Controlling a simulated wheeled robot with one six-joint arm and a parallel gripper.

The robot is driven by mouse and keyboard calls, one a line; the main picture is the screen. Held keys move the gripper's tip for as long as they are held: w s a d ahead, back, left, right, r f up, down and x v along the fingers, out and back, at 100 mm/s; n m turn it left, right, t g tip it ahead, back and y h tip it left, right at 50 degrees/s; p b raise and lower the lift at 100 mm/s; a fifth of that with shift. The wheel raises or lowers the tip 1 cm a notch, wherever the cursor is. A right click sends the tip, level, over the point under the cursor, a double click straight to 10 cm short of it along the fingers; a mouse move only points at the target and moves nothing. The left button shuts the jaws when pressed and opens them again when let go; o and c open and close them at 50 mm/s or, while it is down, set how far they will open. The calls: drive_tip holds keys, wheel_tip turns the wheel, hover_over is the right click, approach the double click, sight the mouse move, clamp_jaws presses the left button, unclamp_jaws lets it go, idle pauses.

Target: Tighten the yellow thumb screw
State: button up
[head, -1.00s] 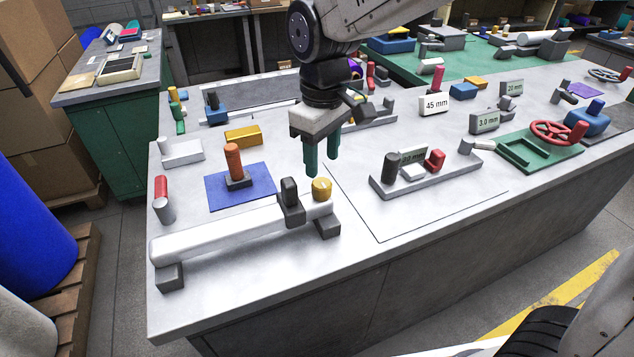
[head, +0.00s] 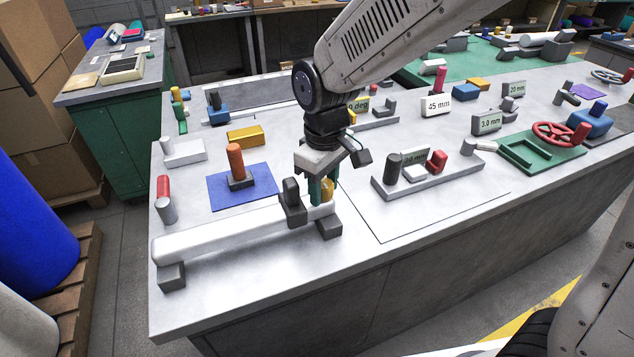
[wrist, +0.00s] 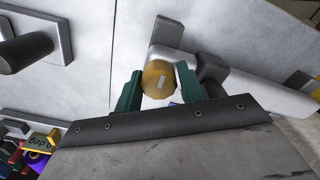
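The yellow thumb screw (head: 328,187) is a round knob on top of the right end of a white tube fixture (head: 222,236). The knob shows face-on in the wrist view (wrist: 158,78), with a pale mark on its top. My gripper (head: 321,192) is down at the screw, with one green finger on either side of it. In the wrist view, the fingers (wrist: 158,88) come right up to the knob's edges. I cannot tell whether they press on it. In the head view, the fingers hide part of the screw.
A dark upright clamp block (head: 292,200) stands on the tube close to my fingers' left. A blue mat (head: 258,198) with an orange-handled piece (head: 236,162) lies behind the tube. A grey fixture (head: 430,178) stands to the right. The bench (head: 375,218) between is clear.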

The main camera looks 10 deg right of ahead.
sight(324, 183)
drive_tip(key=c, duration=0.6)
drive_tip(key=m, duration=0.4)
drive_tip(key=o, duration=0.8)
drive_tip(key=shift+m, duration=0.5)
drive_tip(key=shift+o, duration=1.2)
drive_tip(key=shift+a, duration=0.1)
drive_tip(key=shift+w, duration=0.1)
drive_tip(key=shift+r, duration=2.5)
